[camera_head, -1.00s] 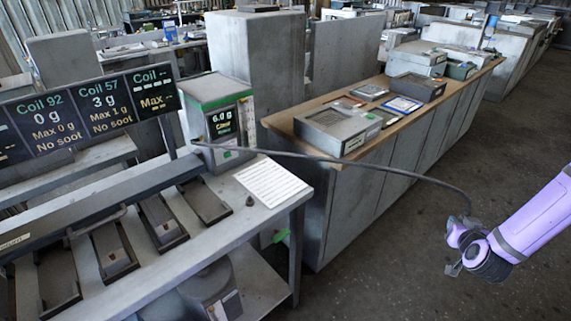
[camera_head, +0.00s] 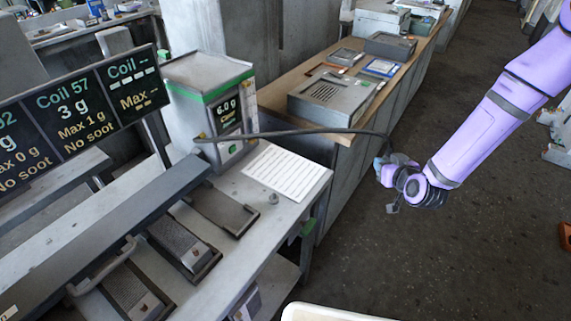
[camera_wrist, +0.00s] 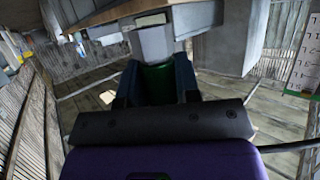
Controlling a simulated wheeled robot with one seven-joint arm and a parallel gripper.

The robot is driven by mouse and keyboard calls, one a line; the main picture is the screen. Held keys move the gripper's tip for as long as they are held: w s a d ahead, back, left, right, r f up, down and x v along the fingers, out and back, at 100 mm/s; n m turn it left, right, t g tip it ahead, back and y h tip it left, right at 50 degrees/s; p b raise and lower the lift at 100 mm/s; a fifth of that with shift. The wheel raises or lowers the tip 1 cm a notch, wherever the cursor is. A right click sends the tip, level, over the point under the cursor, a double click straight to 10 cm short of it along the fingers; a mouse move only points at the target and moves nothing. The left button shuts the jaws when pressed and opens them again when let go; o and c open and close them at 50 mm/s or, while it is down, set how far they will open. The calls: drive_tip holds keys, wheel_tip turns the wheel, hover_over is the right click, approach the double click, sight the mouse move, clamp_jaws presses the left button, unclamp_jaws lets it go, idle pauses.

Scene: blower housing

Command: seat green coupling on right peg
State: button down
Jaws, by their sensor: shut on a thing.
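My gripper (camera_head: 392,170) hangs in the air at the end of my purple arm, right of the bench and over the aisle floor. In the wrist view its dark fingers (camera_wrist: 158,82) are shut on the green coupling (camera_wrist: 157,88), which is mostly hidden between them. A grey block shows directly beyond it in that view. The right peg is not clearly identifiable.
The bench (camera_head: 235,260) carries dark trays (camera_head: 222,208) and a white printed sheet (camera_head: 284,171). A display board (camera_head: 80,118) stands at left. A wood-topped counter (camera_head: 277,98) lies behind. A pale rim (camera_head: 325,312) shows at the bottom. The aisle floor is open.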

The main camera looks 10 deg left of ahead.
drive_tip(key=s+a+r+n+g+y, duration=0.2)
drive_tip(key=s+a+n, duration=0.1)
drive_tip(key=a, duration=0.6)
drive_tip(key=s+a+r+n+g+y, duration=0.2)
drive_tip(key=s+a, duration=0.4)
drive_tip(key=a, duration=0.4)
drive_tip(key=s+a+r+n+g+y, duration=0.2)
drive_tip(key=s+a+n+g+y, duration=0.1)
drive_tip(key=a, duration=0.7)
drive_tip(key=shift+s+a+r+n+g, duration=0.15)
drive_tip(key=shift+s+n+g, duration=0.25)
drive_tip(key=shift+s, duration=0.25)
drive_tip(key=shift+s+a+n+g, duration=0.1)
drive_tip(key=shift+s+n+g, duration=0.25)
drive_tip(key=shift+s, duration=0.25)
hover_over(274, 194)
drive_tip(key=shift+a+f, duration=0.1)
drive_tip(key=shift+f, duration=2.05)
drive_tip(key=shift+f, duration=1.35)
drive_tip(key=c, duration=0.8)
unclamp_jaws()
drive_tip(key=shift+o, duration=0.2)
drive_tip(key=v, duration=1.1)
